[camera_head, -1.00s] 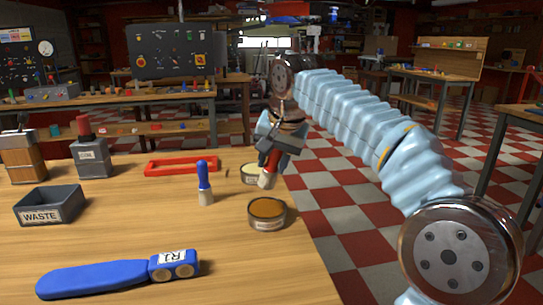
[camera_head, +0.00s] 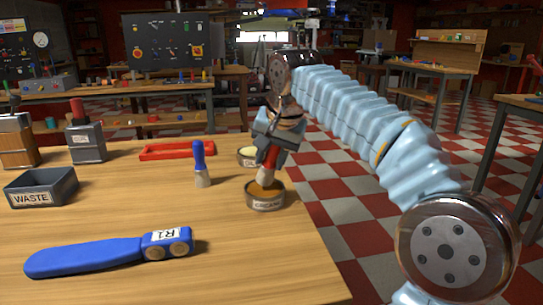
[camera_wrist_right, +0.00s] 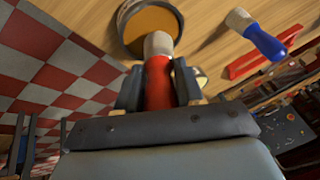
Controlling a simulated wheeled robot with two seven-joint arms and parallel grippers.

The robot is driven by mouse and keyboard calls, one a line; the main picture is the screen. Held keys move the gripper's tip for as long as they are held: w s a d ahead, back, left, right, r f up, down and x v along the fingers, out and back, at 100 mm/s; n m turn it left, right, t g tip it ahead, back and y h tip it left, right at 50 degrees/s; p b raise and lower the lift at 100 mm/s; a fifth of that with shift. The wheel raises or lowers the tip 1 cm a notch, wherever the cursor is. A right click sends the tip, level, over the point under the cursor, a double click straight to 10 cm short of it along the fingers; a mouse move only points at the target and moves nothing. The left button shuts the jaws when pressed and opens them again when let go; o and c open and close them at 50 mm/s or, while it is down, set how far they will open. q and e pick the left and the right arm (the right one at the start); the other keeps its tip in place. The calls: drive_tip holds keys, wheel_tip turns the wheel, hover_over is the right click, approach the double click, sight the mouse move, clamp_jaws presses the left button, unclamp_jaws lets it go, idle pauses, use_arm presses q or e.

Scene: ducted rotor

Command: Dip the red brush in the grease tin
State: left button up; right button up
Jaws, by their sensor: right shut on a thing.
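My right gripper (camera_head: 272,147) is shut on the red brush (camera_head: 271,157) by its handle, bristles pointing down. The pale bristle end is over the front tin (camera_head: 265,203), which holds amber-brown paste. Its label is too small to read surely. In the right wrist view, the red brush (camera_wrist_right: 157,80) sits between the fingers (camera_wrist_right: 158,88), and its bristles overlap the near part of the tin's opening (camera_wrist_right: 127,38). I cannot tell whether they touch the paste. A second tin (camera_head: 246,160) with pale contents stands behind, partly hidden by the gripper. My left gripper is not in view.
A blue-handled brush (camera_head: 199,165) stands upright left of the tins. A red frame (camera_head: 177,152) lies behind it. A grey WASTE bin (camera_head: 40,188) is at the left, and a blue R1 paddle (camera_head: 90,256) lies in front. The table's right edge is close to the tins.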

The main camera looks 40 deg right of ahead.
drive_tip(key=shift+f+b, duration=0.55)
drive_tip(key=shift+f, duration=0.15)
idle(0.6)
idle(0.6)
drive_tip(key=shift+f, duration=0.1)
idle(0.4)
wheel_tip(320, 180, up, 3)
drive_tip(key=p, duration=0.3)
wheel_tip(320, 180, up, 2)
drive_tip(key=p, duration=0.2)
drive_tip(key=shift+r+p, duration=0.25)
drive_tip(key=shift+p, duration=0.1)
drive_tip(key=shift+r+p, duration=0.45)
drive_tip(key=shift+r, duration=0.4)
